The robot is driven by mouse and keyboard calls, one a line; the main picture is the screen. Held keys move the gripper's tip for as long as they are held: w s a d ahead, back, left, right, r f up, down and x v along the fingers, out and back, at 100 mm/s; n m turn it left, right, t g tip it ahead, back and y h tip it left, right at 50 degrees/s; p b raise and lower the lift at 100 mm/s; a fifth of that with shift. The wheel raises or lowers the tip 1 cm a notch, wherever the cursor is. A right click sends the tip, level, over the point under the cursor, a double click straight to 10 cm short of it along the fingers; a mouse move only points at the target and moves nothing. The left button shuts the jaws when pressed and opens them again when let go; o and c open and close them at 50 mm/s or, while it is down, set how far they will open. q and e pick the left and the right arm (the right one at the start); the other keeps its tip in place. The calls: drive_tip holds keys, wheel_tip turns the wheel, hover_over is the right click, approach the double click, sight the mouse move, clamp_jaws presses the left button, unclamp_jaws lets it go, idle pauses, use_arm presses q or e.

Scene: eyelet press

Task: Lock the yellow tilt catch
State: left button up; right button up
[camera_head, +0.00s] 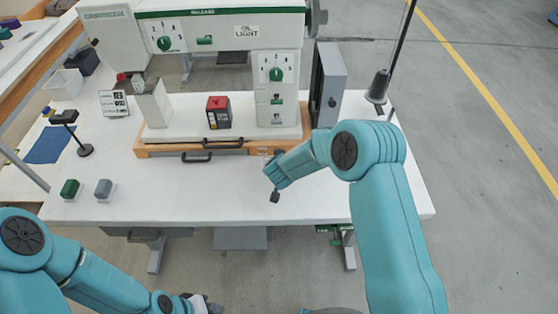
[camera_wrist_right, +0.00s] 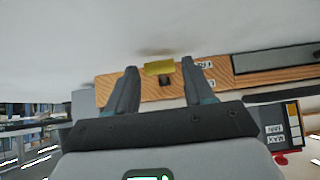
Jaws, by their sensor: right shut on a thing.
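My left gripper (camera_head: 205,304) is at the bottom edge of the head view, in front of the table and only partly seen.
The white and green press (camera_head: 215,125) stands on the wooden base. A grey cabinet (camera_head: 328,85) stands to the right. Green and grey buttons (camera_head: 70,187) are at the left. The table front is clear.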

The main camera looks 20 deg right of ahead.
drive_tip(key=shift+w+r+g+y+p, duration=0.15)
drive_tip(key=shift+r+g+p, duration=0.35)
drive_tip(key=shift+p, duration=1.55)
drive_tip(key=shift+w+r+g+y+p, duration=0.15)
drive_tip(key=shift+r+g+p, duration=0.35)
drive_tip(key=shift+p, duration=1.55)
drive_tip(key=shift+g+p, duration=0.35)
drive_tip(key=shift+g, duration=0.05)
drive_tip(key=shift+w+d+r+g+y, duration=0.1)
drive_tip(key=shift+w+r+g+y, duration=0.2)
drive_tip(key=shift+g, duration=0.4)
drive_tip(key=shift+w+r+g+b, duration=0.15)
drive_tip(key=shift+r+g+b, duration=0.05)
drive_tip(key=shift+g+b, duration=0.5)
drive_tip(key=shift+d+r+y, duration=0.1)
drive_tip(key=shift+r+y, duration=0.1)
drive_tip(key=shift+y, duration=0.1)
drive_tip(key=o, duration=1)
drive_tip(key=shift+o, duration=0.2)
drive_tip(key=b+v, duration=0.2)
drive_tip(key=v, duration=1.4)
drive_tip(key=shift+r+b, duration=0.2)
drive_tip(key=shift+b, duration=0.1)
drive_tip(key=shift+w, duration=0.1)
